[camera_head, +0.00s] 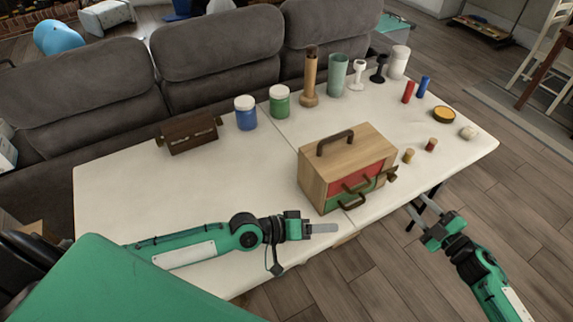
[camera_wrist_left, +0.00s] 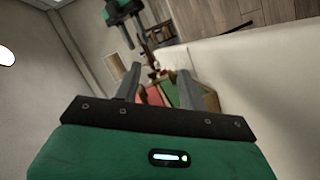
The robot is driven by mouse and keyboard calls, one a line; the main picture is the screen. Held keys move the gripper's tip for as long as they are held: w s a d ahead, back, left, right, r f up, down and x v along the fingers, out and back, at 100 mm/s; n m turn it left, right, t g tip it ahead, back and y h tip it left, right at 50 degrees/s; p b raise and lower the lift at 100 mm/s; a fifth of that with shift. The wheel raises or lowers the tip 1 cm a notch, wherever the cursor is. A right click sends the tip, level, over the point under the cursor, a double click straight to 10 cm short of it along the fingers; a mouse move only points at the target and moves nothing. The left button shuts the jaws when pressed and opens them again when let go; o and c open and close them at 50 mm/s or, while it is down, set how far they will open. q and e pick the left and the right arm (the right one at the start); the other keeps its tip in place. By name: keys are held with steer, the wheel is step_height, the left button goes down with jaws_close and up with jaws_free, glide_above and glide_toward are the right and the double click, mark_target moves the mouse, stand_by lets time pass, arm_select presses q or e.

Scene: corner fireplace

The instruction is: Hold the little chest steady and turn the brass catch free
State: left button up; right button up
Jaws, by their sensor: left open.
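The little wooden chest (camera_head: 335,160) stands upright on the white table, with a dark carrying handle on top and red and green drawer fronts. A small dark brownish piece (camera_head: 390,174), perhaps the catch, sticks out at its right side; its turn is too small to tell. My left gripper (camera_head: 325,229) is open and empty, in front of the chest and apart from it. In the left wrist view the chest (camera_wrist_left: 153,97) shows beyond and between the fingers (camera_wrist_left: 158,88). My right gripper (camera_head: 422,208) has its fingers apart, empty, off the table's front right edge.
A dark brown box (camera_head: 190,136) sits at the table's left. Blue (camera_head: 245,115) and green (camera_head: 279,103) jars and taller items line the back. Small corks (camera_head: 408,156) lie right of the chest. The white table (camera_head: 120,200) is clear at left.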

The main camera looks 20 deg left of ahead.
arm_select(q)
steer(key=w+a+r+m+t, duration=0.1)
steer(key=a, duration=0.1)
steer(key=w+a+r+m+t, duration=0.1)
steer(key=w+a+r, duration=0.1)
steer(key=w+a+r+t, duration=0.1)
steer(key=w+a+r, duration=0.1)
steer(key=a, duration=0.1)
steer(key=shift+r+m+y, duration=0.1)
steer(key=shift+m+y, duration=0.2)
steer(key=shift+m, duration=0.1)
steer(key=m+t, duration=0.3)
glide_toward(326, 142)
steer(key=shift+m, duration=0.3)
steer(key=x, duration=1.3)
steer(key=shift+w+a+f, duration=0.2)
steer(key=shift+a+f, duration=0.1)
steer(key=shift+f, duration=0.1)
